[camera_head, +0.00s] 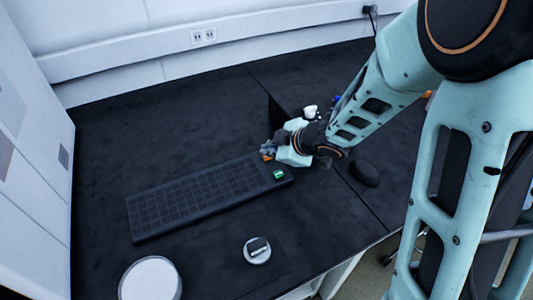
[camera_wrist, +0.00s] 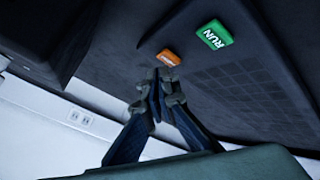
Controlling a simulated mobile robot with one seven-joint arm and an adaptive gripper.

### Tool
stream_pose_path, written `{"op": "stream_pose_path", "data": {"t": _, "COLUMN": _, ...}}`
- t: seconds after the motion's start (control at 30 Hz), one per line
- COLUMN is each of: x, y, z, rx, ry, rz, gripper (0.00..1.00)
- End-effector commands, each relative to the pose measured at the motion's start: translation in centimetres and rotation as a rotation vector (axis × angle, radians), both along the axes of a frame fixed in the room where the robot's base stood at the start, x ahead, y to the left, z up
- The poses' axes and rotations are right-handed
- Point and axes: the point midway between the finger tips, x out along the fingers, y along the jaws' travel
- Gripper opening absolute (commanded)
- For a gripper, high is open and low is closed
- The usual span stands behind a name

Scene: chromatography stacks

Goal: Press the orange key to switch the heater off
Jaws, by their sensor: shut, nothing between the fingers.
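The orange key (camera_wrist: 168,57) sits on a dark keyboard (camera_wrist: 255,90) in the wrist view, with a small label too blurred to read. The green key (camera_wrist: 214,35), marked RUN, is to its right. My gripper (camera_wrist: 163,75) is shut and empty, its fingertips right by the near edge of the orange key; I cannot tell whether they touch it. In the head view my gripper (camera_head: 270,149) is over the far right end of the keyboard (camera_head: 190,200) and partly hides the orange key (camera_head: 266,156). The green key (camera_head: 279,174) is clear of it.
A dark mouse (camera_head: 363,173) lies right of the keyboard. A small round dish (camera_head: 257,250) and a white round object (camera_head: 150,280) stand in front of it. A small white object (camera_head: 310,112) is behind my wrist. The black bench behind the keyboard is bare at left.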

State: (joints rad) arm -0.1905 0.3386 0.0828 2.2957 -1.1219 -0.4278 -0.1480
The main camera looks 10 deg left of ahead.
Motion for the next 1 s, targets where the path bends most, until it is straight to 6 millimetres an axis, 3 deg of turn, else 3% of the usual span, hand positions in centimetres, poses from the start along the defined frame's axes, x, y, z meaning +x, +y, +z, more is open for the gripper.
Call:
{"op": "stream_pose_path", "data": {"t": 0.37, "x": 0.0, "y": 0.0, "z": 0.5, "rx": 0.0, "ry": 0.0, "rz": 0.0, "gripper": 0.0}}
{"op": "stream_pose_path", "data": {"t": 1.0, "x": 0.0, "y": 0.0, "z": 6.2, "rx": -0.001, "ry": 0.0, "rz": 0.001, "gripper": 0.0}}
